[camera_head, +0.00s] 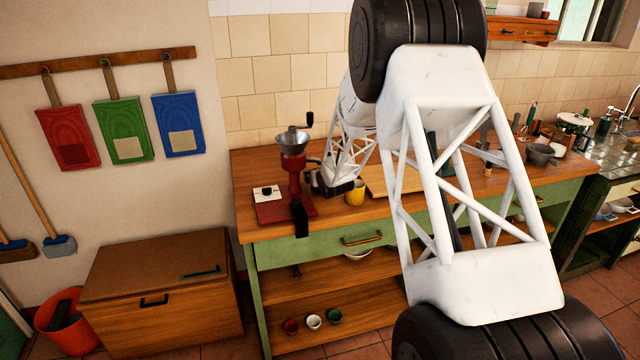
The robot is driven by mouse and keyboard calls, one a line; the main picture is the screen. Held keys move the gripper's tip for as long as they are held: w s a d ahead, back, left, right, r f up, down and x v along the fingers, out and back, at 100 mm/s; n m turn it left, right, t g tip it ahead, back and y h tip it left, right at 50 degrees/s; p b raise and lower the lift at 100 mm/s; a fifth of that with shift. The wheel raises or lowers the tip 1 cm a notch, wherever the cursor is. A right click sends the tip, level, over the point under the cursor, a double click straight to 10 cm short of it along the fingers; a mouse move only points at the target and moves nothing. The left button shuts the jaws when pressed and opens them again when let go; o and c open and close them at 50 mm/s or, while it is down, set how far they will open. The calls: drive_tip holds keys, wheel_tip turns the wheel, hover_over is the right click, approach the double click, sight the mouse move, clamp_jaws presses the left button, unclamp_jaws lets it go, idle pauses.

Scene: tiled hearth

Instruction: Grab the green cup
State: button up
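The small green cup (334,315) sits on the bottom shelf under the wooden counter, at the right end of a short row. A white cup (314,321) and a red cup (290,326) stand to its left. My gripper (325,184) is a small dark shape at the end of my white arm, over the countertop, well above and apart from the green cup. Its fingers are too small and dark to tell whether they are open or shut. A yellow cup (355,193) stands just right of it; I cannot tell whether they touch.
A red grinder (293,160) stands left of my gripper on the counter (370,212). A cutting board (392,180) lies to the right. A middle shelf (320,277) spans above the cups. A wooden chest (160,290) stands at left. The floor before the shelf is partly hidden by my arm.

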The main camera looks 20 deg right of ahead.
drive_tip(key=shift+c, duration=0.5)
drive_tip(key=c, duration=1.1)
drive_tip(key=shift+r, duration=0.15)
drive_tip(key=shift+r, duration=0.5)
drive_tip(key=shift+s+r, duration=0.15)
drive_tip(key=shift+s, duration=0.05)
drive_tip(key=s, duration=3.1)
drive_tip(key=shift+s, duration=0.3)
